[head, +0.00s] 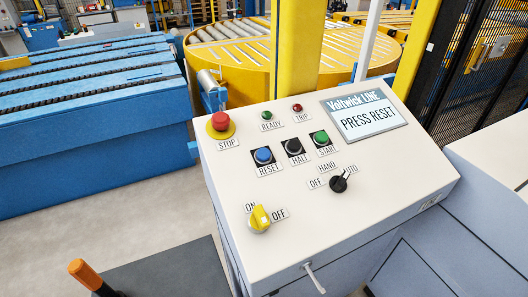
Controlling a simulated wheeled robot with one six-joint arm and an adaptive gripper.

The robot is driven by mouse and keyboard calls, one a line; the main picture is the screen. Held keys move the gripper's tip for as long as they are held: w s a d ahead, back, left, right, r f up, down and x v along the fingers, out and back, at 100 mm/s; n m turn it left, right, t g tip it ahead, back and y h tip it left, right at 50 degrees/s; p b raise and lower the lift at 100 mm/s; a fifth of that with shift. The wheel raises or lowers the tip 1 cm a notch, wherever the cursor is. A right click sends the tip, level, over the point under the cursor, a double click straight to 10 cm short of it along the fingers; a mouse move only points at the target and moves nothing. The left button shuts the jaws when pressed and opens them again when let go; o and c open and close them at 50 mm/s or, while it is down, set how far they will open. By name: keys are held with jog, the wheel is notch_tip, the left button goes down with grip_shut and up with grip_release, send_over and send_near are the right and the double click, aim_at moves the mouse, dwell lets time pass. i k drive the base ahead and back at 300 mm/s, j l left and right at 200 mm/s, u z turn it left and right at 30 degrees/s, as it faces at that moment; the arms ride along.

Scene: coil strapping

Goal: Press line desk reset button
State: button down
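The line desk (365,218) has a sloped white top and stands in the centre and right of the head view. Its blue reset button (263,156) is at the left of a row of three buttons, above a RESET label. The black HALT button (294,146) and the green START button (321,137) sit to its right. My gripper is not in view.
A red STOP mushroom button (219,122) on a yellow base is left of the row. A yellow ON/OFF switch (259,217) and a black selector (339,183) are lower. A yellow post (296,50) rises behind the desk. Blue conveyors (90,120) are at left; grey floor shows between.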

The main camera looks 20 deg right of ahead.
aim_at(263, 154)
jog(key=k+j+u, duration=0.25)
jog(key=k, duration=0.15)
jog(key=k+j+u, duration=0.3)
jog(key=k+j, duration=0.05)
